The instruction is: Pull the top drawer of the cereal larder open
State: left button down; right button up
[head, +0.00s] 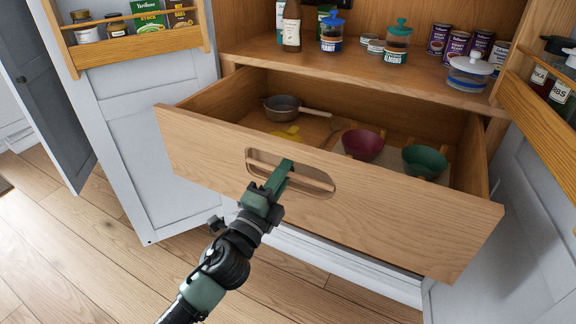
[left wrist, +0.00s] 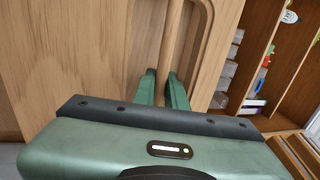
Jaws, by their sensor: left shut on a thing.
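The top drawer (head: 400,215) of the larder is pulled well out in the head view, its wooden front facing me and its inside showing. Its front has an oval cut-out with a handle bar (head: 312,180) across it. My left gripper (head: 284,172) reaches into the cut-out and is shut on the bar. In the left wrist view the two green fingers (left wrist: 162,88) stand on either side of the wooden bar (left wrist: 172,40). My right gripper is in neither view.
The drawer holds a saucepan (head: 284,107), a maroon bowl (head: 362,146) and a green bowl (head: 424,161). White larder doors with racks stand open at left (head: 150,140) and right (head: 520,220). Jars and cans stand on the shelf (head: 350,66) above. Wooden floor (head: 100,260) is clear at front left.

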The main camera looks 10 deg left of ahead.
pick_arm(q)
jog(key=shift+s, duration=0.3)
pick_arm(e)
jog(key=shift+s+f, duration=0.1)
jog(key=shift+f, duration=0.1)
pick_arm(q)
jog(key=c, duration=1.7)
grip_release()
jog(key=shift+c, duration=0.2)
jog(key=shift+a, duration=0.1)
